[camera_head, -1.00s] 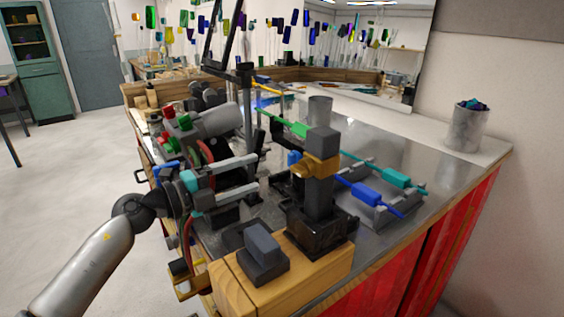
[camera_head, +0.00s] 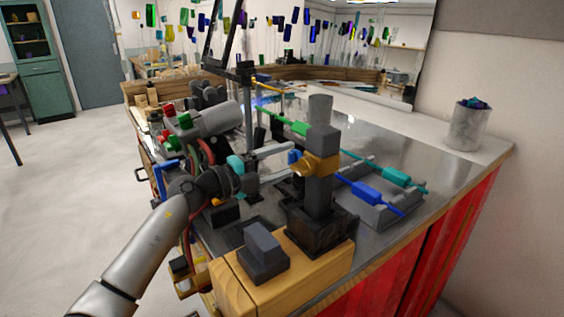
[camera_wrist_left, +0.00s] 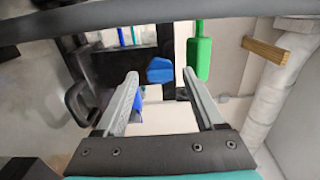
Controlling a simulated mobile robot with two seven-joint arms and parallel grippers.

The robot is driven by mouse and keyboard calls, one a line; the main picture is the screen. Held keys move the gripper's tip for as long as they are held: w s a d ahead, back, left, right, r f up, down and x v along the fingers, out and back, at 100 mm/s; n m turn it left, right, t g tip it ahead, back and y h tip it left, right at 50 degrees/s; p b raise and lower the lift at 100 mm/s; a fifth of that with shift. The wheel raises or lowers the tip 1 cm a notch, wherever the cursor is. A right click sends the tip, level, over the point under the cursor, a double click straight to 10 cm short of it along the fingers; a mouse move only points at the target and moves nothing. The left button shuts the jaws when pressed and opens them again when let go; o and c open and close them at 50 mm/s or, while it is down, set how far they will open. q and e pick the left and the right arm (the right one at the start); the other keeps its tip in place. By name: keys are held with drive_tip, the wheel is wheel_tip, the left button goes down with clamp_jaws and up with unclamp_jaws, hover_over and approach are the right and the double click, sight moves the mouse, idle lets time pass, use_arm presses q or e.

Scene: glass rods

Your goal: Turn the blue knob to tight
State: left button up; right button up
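The blue knob (camera_head: 294,157) sticks out on the left side of a brass collar (camera_head: 320,164), which sits on a dark upright post (camera_head: 319,198). My left gripper (camera_head: 287,161) reaches in from the left, with its fingertips close to the knob. In the left wrist view the knob (camera_wrist_left: 160,70) shows between and just beyond the tips of the two grey fingers. The fingers are open, with visible gaps on both sides of the knob. Contact cannot be seen. My right gripper is not in view.
A grey rack (camera_head: 378,208) holds blue and teal rods at right. A wooden block (camera_head: 285,270) with a grey piece (camera_head: 263,250) stands in front.

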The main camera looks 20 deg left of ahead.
use_arm(q)
clamp_jaws()
idle(0.3)
drive_tip(key=shift+m, duration=0.3)
drive_tip(key=m, duration=0.3)
drive_tip(key=shift+b, duration=0.3)
drive_tip(key=m+b, duration=0.1)
drive_tip(key=m, duration=0.4)
drive_tip(key=shift+f, duration=0.1)
drive_tip(key=m+b, duration=0.3)
drive_tip(key=m, duration=0.2)
drive_tip(key=shift+m+b, duration=1.15)
drive_tip(key=shift+m, duration=0.95)
unclamp_jaws()
